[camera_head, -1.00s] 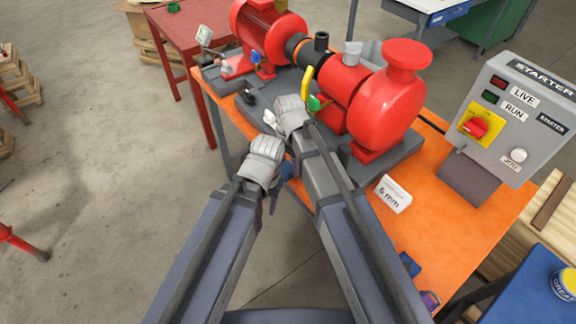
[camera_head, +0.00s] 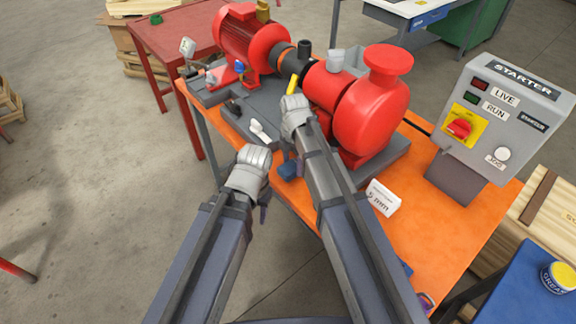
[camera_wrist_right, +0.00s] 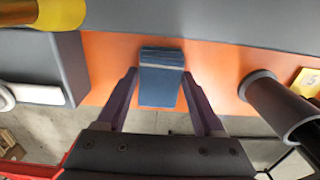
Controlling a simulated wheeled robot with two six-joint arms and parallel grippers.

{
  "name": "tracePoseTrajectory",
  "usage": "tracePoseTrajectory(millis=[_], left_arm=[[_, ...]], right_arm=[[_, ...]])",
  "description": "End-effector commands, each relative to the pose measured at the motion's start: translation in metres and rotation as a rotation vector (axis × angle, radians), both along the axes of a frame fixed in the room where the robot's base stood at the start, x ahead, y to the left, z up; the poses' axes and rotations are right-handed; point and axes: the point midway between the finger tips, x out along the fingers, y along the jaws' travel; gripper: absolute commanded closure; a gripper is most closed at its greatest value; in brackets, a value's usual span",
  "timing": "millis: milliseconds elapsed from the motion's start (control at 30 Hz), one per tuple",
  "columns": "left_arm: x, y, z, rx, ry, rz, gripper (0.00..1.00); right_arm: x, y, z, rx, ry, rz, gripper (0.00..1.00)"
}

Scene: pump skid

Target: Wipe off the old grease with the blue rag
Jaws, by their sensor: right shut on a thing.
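The blue rag (camera_head: 290,170) looks like a small folded pad beside my right forearm in the head view. In the right wrist view the rag (camera_wrist_right: 160,82) is between the two fingers of my right gripper (camera_wrist_right: 161,98), which is shut on it, over the orange bench edge by the grey skid base. The right gripper's fingers are mostly hidden by the arm in the head view. My left gripper (camera_head: 264,200) is to the left, off the bench over the floor; its jaws are too hidden to read. I cannot make out any old grease.
The red pump (camera_head: 370,110) and motor (camera_head: 250,38) stand on the grey skid on the orange bench (camera_head: 450,235). A starter box (camera_head: 500,115) is at right. A white-handled tool (camera_head: 260,131) lies near the skid. A yellow tin (camera_head: 558,278) stands on a blue surface.

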Motion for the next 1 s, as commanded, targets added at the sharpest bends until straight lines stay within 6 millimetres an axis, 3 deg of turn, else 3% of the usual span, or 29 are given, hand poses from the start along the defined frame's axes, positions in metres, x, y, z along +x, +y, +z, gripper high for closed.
tracePoseTrajectory(millis=[167, 533, 1000], left_arm=[[0.000, 0.000, 0.000, 0.000, 0.000, 0.000, 0.50], [0.000, 0.000, 0.002, 0.000, 0.000, 0.000, 0.50], [0.000, 0.000, 0.045, 0.000, 0.000, 0.000, 0.50]], right_arm=[[0.008, -0.011, 0.000, 0.000, 0.000, -0.001, 0.76], [0.008, -0.012, 0.002, 0.000, 0.000, 0.000, 0.76], [0.008, -0.012, 0.045, 0.000, 0.000, -0.001, 0.76]])
